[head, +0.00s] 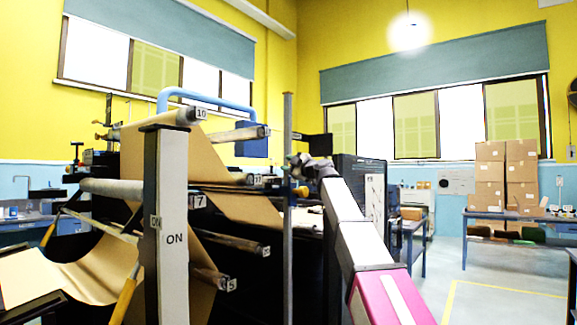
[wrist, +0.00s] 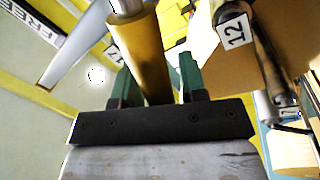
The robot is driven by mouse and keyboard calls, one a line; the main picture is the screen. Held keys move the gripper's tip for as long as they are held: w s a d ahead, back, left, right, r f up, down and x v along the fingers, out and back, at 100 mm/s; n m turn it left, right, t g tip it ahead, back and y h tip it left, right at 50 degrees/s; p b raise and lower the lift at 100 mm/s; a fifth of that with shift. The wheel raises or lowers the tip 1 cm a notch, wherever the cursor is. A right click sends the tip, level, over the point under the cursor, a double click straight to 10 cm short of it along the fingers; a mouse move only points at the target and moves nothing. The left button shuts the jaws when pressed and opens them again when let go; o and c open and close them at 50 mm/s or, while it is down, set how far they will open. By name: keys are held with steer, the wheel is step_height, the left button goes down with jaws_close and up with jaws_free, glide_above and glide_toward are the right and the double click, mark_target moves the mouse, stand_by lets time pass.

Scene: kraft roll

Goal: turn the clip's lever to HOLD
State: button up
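In the wrist view, a brass-yellow cylindrical handle (wrist: 143,60) with a metal upper end runs down between the green fingers of my gripper (wrist: 158,85). It looks like the clip's lever, but I cannot be sure. A gap shows between it and the right finger; the left finger is close beside it, and contact is unclear. A plate marked FREE (wrist: 52,32) is at the upper left; no HOLD mark is readable. In the head view my gripper (head: 305,165) is at the machine's right side, by a grey upright post (head: 288,220); the lever is not clear there.
A roller tagged 12 (wrist: 235,30) is close on the right in the wrist view. An ON post (head: 173,225) stands in front. Boxes (head: 505,178) sit on a bench at right; floor there is clear.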

steer(key=shift+o, duration=0.3)
steer(key=v, duration=1)
steer(key=shift+s+d, duration=0.25)
steer(key=shift+d, duration=0.05)
steer(key=shift+f, duration=0.1)
